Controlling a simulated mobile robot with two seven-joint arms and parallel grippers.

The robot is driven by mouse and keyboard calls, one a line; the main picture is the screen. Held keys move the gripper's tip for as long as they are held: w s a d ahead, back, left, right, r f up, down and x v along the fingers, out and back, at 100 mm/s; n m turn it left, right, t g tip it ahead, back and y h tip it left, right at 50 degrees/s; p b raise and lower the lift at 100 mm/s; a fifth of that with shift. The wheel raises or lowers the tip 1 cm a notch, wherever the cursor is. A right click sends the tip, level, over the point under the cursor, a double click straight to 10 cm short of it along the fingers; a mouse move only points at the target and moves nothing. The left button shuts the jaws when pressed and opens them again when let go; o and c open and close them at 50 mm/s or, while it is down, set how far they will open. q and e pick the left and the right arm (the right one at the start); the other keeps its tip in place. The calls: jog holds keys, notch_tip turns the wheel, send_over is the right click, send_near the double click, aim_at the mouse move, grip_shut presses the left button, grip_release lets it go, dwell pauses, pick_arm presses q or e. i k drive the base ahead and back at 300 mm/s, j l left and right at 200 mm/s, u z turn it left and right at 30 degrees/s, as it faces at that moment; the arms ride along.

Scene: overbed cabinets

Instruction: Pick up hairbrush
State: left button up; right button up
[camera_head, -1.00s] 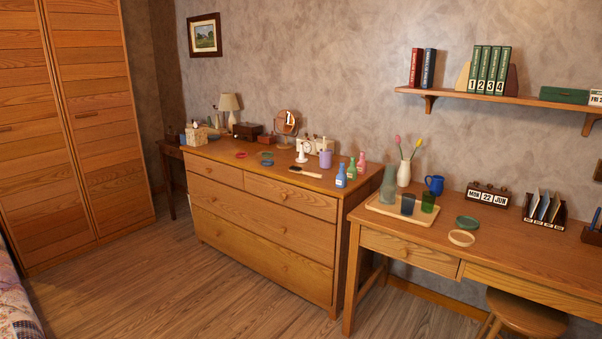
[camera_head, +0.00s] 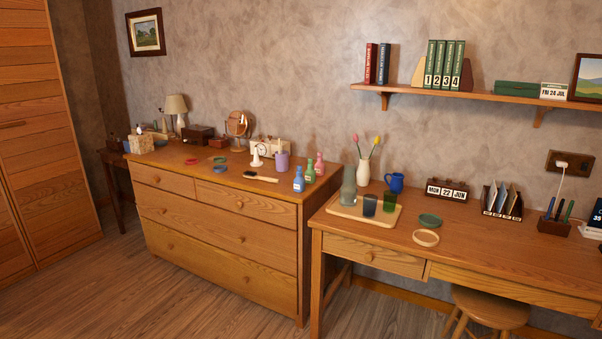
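The hairbrush (camera_head: 261,177) lies flat on top of the wooden dresser (camera_head: 218,226), near its front edge. It has a dark head and a lighter handle. It lies left of the blue bottle (camera_head: 298,180) and in front of the white candle holder (camera_head: 256,158) and the purple cup (camera_head: 282,161). Neither of my grippers shows in the head view.
A desk (camera_head: 470,244) stands right of the dresser, with a tray (camera_head: 342,209) of glasses and a vase (camera_head: 363,171). A stool (camera_head: 490,306) is under it. Green (camera_head: 309,171) and pink (camera_head: 319,164) bottles stand by the blue one. The wooden floor (camera_head: 110,295) in front is clear.

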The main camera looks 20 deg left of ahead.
aim_at(248, 174)
jog(key=i+j+z, duration=0.25)
jog(key=j, duration=0.15)
jog(key=i+j+z, duration=0.25)
jog(key=j, duration=0.15)
jog(key=i+j, duration=0.15)
jog(key=j, duration=0.15)
jog(key=i+j+z, duration=0.15)
jog(key=j, duration=0.15)
jog(key=i+j, duration=0.1)
jog(key=j, duration=0.2)
jog(key=i+j, duration=0.15)
jog(key=j, duration=0.2)
jog(key=i+j, duration=0.15)
jog(key=j, duration=0.2)
jog(key=i+j, duration=0.15)
jog(key=j, duration=0.2)
jog(key=i+j+z, duration=0.1)
jog(key=j, duration=0.3)
jog(key=i+j, duration=0.2)
jog(key=j, duration=0.15)
jog(key=i+j, duration=0.15)
jog(key=j, duration=0.2)
